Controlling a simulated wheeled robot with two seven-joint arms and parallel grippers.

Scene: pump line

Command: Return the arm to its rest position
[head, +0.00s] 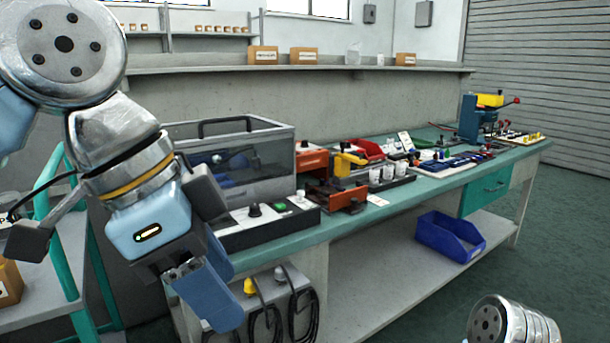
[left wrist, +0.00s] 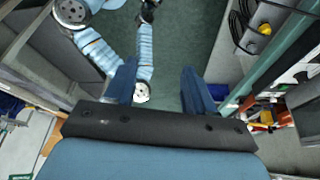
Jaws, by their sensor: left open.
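My left arm comes in from the left in the head view, bent, with its blue gripper (head: 208,290) hanging in front of the near end of the green-topped bench (head: 350,204). The gripper points down and is clear of the bench. In the left wrist view the two blue fingers of the left gripper (left wrist: 160,90) stand apart with nothing between them, above the green floor. My right gripper cannot be made out; only a metal joint of my right arm shows at the lower right of the head view.
A clear-sided box (head: 235,160) and a control panel (head: 262,226) sit on the near bench end. A blue bin (head: 450,237) lies on the lower shelf. Cables hang from a grey socket box (head: 283,300) near the left gripper. A green-framed cart (head: 75,250) stands at left.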

